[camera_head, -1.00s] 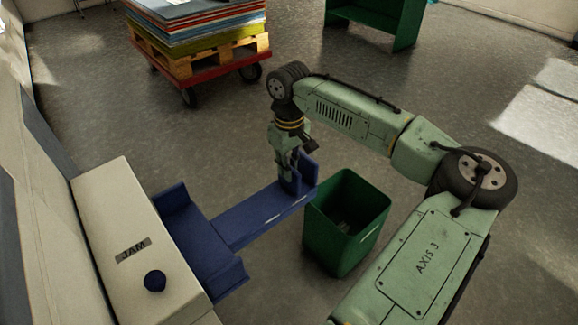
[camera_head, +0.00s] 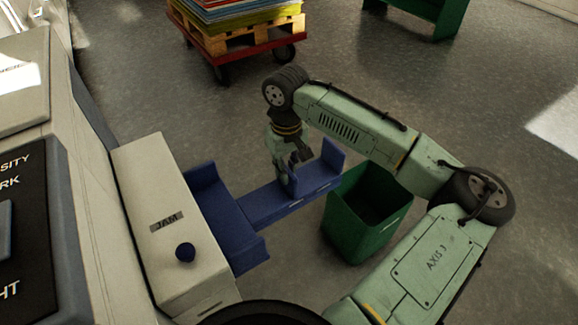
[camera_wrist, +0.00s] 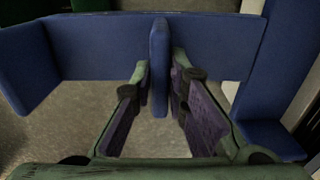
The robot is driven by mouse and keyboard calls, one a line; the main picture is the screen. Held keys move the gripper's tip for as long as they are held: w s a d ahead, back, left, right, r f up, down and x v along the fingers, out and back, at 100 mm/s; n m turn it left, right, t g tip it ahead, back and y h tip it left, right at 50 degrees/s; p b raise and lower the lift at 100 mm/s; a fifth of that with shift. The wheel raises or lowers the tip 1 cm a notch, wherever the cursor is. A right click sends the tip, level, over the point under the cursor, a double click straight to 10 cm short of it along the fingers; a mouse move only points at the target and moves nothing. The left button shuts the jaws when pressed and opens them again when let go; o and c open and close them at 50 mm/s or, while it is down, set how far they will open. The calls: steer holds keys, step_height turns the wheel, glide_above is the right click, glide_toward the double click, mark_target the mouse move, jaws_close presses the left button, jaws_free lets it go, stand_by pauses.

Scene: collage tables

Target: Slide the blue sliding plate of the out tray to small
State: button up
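The blue out tray (camera_head: 262,208) sticks out from the machine, with an upright panel (camera_head: 333,155) at its outer end. The blue sliding plate (camera_head: 291,183) stands partly hidden behind my gripper (camera_head: 286,178), between that panel and the machine. In the wrist view the plate (camera_wrist: 158,70) shows edge-on as a narrow upright strip. My fingers (camera_wrist: 160,75) stand on both sides of it, parted a little wider than the plate. The left finger looks closest to it; I cannot tell if it touches.
A green bin (camera_head: 348,228) stands close beside the tray's outer end. A pallet cart (camera_head: 245,40) with stacked sheets stands behind. The floor between is clear.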

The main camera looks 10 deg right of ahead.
steer(key=o, duration=0.4)
steer(key=shift+r, duration=0.1)
step_height(320, 180, up, 12)
stand_by(0.5)
steer(key=shift+d, duration=0.1)
